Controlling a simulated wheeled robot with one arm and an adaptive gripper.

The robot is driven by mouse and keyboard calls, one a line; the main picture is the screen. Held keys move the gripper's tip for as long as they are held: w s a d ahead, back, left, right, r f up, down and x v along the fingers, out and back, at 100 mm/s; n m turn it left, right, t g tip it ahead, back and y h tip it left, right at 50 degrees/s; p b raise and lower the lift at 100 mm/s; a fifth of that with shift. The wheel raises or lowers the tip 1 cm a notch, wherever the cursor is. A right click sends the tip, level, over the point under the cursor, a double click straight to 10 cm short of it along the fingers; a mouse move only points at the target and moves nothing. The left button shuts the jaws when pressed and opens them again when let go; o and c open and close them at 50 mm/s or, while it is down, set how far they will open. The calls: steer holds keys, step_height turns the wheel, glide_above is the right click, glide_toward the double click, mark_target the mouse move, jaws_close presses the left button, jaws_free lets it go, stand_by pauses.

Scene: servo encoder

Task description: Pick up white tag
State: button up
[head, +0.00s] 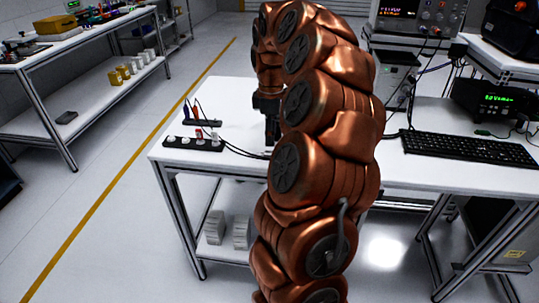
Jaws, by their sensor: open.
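My copper-coloured arm rises through the middle of the view and bends over at the top. My gripper (272,132) is the dark part hanging down at its far side, low over the white table (228,98). It is open, partly covered by my arm, and I see nothing held in it. I cannot make out a white tag for certain; my arm covers much of the table around the gripper.
Left of the gripper lie a black strip with white pieces (193,143) and a dark holder with coloured tools (203,123). Black cables run from them towards the gripper. A keyboard (468,148) and instruments occupy the right side.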

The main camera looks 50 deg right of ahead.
mark_target(270, 152)
steer(key=shift+w+f+p, duration=0.15)
steer(key=shift+f+p, duration=0.1)
steer(key=shift+f, duration=1.3)
steer(key=shift+w+f+p, duration=0.1)
steer(key=shift+f+p, duration=0.1)
steer(key=shift+f, duration=1.35)
steer(key=shift+c, duration=0.4)
steer(key=c, duration=0.8)
